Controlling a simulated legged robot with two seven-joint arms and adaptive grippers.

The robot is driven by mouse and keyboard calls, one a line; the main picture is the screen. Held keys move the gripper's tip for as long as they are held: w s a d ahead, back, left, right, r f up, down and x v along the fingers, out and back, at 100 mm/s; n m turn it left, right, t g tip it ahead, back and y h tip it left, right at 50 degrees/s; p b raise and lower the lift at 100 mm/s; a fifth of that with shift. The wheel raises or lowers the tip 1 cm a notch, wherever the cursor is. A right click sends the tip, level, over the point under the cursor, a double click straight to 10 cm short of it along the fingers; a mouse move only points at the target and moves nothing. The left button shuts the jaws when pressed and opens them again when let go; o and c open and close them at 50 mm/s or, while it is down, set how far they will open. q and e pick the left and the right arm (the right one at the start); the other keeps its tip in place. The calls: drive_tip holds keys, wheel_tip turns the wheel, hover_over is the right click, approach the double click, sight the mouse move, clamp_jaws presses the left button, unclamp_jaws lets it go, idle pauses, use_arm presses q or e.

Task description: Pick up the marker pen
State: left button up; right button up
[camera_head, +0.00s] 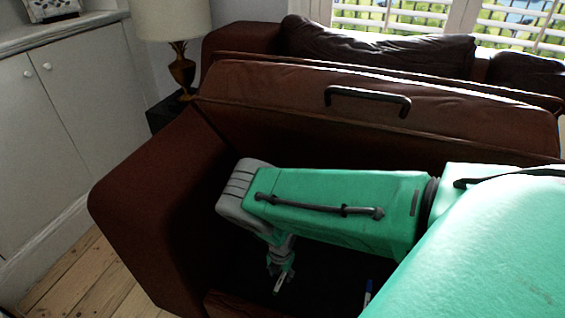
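A small blue-and-white thing, which looks like the marker pen (368,288), shows low in the head view on the dark seat area of the brown sofa. It stands out just left of my teal arm, and its lower part may be hidden. My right gripper (281,284) hangs downward over the same dark area, to the left of the pen and apart from it. The gripper is small and dim here, so I cannot tell how far its fingers are open. No object shows between them. My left gripper is not in view.
A lamp (180,65) and white cupboard (50,120) stand at left. Bare floorboards (85,285) are lower left.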

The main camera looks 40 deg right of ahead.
sight(280, 279)
wheel_tip(280, 279, down, 3)
drive_tip(key=shift+a+f+b, duration=0.1)
drive_tip(key=shift+f+b, duration=0.1)
drive_tip(key=shift+b, duration=0.45)
drive_tip(key=shift+r, duration=0.1)
clamp_jaws()
